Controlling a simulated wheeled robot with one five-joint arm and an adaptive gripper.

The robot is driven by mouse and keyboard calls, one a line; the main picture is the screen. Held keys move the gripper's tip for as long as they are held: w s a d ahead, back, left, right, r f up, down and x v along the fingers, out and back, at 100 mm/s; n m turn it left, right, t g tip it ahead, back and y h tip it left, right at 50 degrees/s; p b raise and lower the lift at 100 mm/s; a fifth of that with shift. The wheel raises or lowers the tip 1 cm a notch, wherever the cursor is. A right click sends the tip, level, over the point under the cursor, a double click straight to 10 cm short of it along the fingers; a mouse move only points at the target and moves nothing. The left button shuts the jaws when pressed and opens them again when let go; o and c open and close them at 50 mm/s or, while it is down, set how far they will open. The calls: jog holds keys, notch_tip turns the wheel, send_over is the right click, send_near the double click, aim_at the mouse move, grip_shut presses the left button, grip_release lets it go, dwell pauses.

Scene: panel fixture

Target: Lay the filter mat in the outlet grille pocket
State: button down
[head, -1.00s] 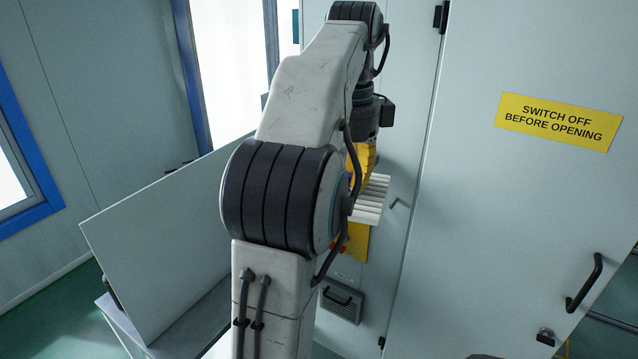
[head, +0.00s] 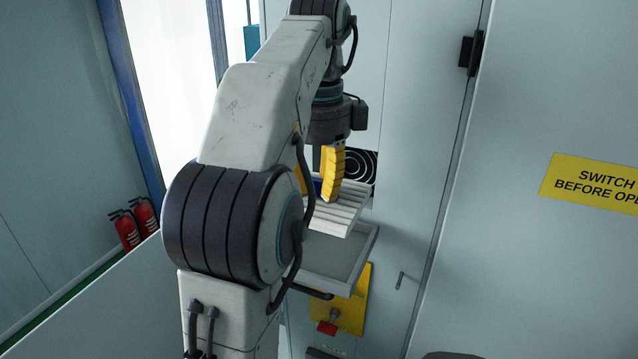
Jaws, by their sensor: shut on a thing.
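The filter mat (head: 342,216) is a white pleated slab. My gripper (head: 318,188) has yellow fingers and is shut on the mat, gripping it from above at a dark blue part between the fingers. My arm hides the mat's left side. The outlet grille pocket (head: 345,262) looks to be the grey shallow tray that juts out from the panel just below the mat. The mat is above it and slightly tilted in the picture; I cannot tell whether they touch. A round black fan grille (head: 363,163) shows on the panel behind my gripper.
A yellow plate (head: 352,308) with a red part (head: 327,328) sits on the panel below the tray. A door with a yellow warning sign (head: 598,183) stands at right. A pale board (head: 110,305) is at lower left. Fire extinguishers (head: 127,232) stand behind it.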

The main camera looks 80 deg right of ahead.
jog(key=shift+d+f, duration=0.1)
jog(key=shift+f, duration=2.2)
jog(key=shift+f+b, duration=1.15)
jog(key=shift+f+b, duration=0.9)
jog(key=shift+f, duration=0.4)
jog(key=c, duration=1.1)
grip_release()
jog(key=shift+c, duration=0.2)
jog(key=shift+r, duration=0.1)
jog(key=shift+r, duration=3.6)
jog(key=shift+a, duration=0.2)
